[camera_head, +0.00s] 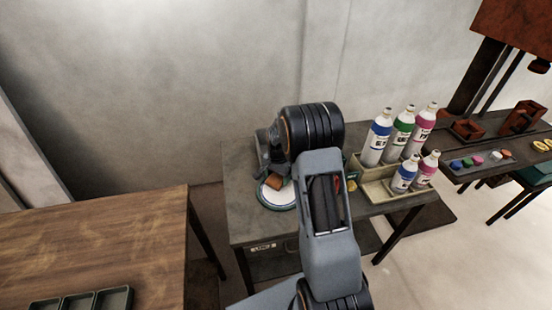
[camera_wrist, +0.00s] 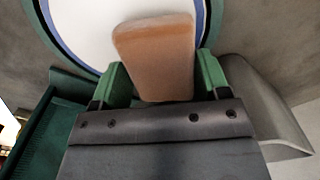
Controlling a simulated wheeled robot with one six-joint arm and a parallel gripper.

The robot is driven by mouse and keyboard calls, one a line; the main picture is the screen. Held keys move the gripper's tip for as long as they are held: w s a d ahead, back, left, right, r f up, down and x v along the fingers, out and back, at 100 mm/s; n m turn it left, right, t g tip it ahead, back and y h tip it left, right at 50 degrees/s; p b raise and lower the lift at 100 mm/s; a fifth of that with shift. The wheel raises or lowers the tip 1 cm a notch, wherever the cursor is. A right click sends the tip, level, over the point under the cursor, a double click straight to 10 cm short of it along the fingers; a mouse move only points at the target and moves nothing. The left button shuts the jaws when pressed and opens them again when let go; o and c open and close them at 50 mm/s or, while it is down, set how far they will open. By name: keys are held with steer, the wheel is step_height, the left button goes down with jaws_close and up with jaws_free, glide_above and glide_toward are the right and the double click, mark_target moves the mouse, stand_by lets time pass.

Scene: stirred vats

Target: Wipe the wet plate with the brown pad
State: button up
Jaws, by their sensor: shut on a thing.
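The brown pad (camera_wrist: 155,55) is between the two green fingertips of my gripper (camera_wrist: 158,80) in the wrist view. My gripper is shut on the pad. The white plate (camera_wrist: 85,22) with a blue and green rim lies just beyond and under the pad. In the head view the plate (camera_head: 277,197) sits on the dark table, and the pad (camera_head: 275,182) shows at its upper part. I cannot tell whether the pad touches the plate. No water can be made out on the plate.
Several labelled bottles (camera_head: 402,135) stand in a beige rack (camera_head: 378,190) on the table's right. A wooden table (camera_head: 100,240) with a dark compartment tray (camera_head: 80,301) is at the left. A dark green object (camera_wrist: 45,125) and a grey curved piece (camera_wrist: 262,105) flank my gripper.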

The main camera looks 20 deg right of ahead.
step_height(320, 180, up, 3)
steer(key=shift+s+f+p, duration=0.1)
steer(key=shift+p, duration=0.4)
steer(key=shift+d+r+p, duration=0.1)
steer(key=shift+r+p, duration=0.4)
steer(key=shift+r, duration=0.2)
steer(key=shift+r+p, duration=1.1)
steer(key=shift+r, duration=0.6)
steer(key=shift+f, duration=0.1)
